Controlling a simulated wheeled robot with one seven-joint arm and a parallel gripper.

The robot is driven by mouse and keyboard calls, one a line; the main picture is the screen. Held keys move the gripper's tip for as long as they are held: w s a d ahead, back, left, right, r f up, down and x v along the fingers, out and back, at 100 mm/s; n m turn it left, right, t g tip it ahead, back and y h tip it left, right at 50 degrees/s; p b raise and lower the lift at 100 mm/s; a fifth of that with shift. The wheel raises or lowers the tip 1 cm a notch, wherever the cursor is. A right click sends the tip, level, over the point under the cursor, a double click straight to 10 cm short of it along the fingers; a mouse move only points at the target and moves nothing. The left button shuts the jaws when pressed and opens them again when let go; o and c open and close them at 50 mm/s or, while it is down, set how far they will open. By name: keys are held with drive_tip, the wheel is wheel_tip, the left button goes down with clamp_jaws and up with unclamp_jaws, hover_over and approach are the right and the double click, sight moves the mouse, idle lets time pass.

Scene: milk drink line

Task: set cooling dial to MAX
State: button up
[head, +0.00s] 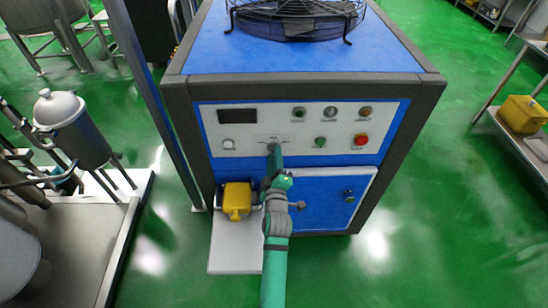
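The blue cooling unit (300,57) stands in the middle of the head view with a white control panel (385,115) on its front. My arm reaches up from the bottom, and my gripper (274,147) is at the lower middle of the panel, just under a small label (262,138). The cooling dial is not clearly visible; it may be behind my gripper. I cannot tell its setting, whether my gripper touches it, or whether the fingers are open or shut.
The panel also has a dark display (237,116), a red button (361,140), a green button (320,142) and several other controls. A yellow box-like part (237,199) is left of my arm above a white ledge (235,248).

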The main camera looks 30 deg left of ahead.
drive_tip(key=shift+w, duration=0.1)
clamp_jaws()
drive_tip(key=shift+m, duration=0.4)
drive_tip(key=m, duration=2.3)
drive_tip(key=shift+a+f, duration=0.1)
drive_tip(key=shift+a, duration=0.05)
idle(0.4)
